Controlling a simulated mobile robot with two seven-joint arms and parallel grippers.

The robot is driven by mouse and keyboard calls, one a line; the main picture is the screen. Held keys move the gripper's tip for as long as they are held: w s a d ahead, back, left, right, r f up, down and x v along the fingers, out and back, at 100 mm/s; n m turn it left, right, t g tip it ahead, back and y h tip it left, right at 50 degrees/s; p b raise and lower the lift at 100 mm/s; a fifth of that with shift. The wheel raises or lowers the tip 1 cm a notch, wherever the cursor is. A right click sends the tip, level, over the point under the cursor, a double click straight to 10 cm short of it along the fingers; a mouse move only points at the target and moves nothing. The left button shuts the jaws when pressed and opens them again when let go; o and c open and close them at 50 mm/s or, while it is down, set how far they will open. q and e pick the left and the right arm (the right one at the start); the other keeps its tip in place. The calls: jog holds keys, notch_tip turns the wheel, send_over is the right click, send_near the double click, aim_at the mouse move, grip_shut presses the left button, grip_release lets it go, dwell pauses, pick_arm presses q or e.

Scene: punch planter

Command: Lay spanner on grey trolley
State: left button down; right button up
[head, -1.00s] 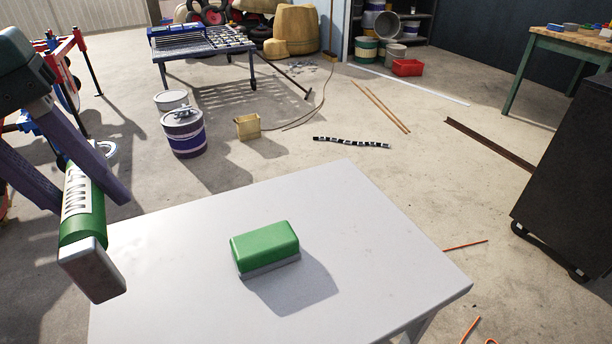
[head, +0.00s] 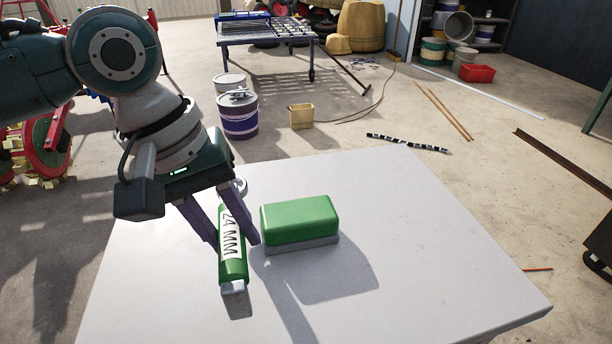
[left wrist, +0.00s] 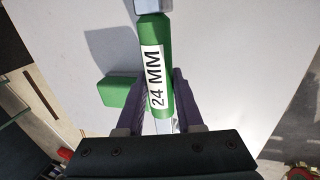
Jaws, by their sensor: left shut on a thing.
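The spanner (head: 233,262) has a green handle with a white "24 MM" label and a metal end. My left gripper (head: 232,238) is shut on its handle, above the left part of a pale grey top (head: 430,255), which I take for the grey trolley. I cannot tell whether the spanner touches the top. The left wrist view shows the handle (left wrist: 155,85) between the purple fingers (left wrist: 160,95). The spanner's far end is partly hidden by my gripper. My right gripper is not in view.
A green block with a grey base (head: 300,222) stands on the top, close to the right of the spanner. The right and front parts of the top are clear. Paint tins (head: 238,115) and a small tan box (head: 301,116) stand on the floor beyond.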

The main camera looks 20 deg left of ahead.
pick_arm(q)
notch_tip(320, 180, down, 5)
jog(key=shift+r+b, duration=0.1)
jog(key=shift+b, duration=0.9)
jog(key=shift+w, duration=0.1)
jog(key=c, duration=0.5)
grip_release()
jog(key=shift+c, duration=0.2)
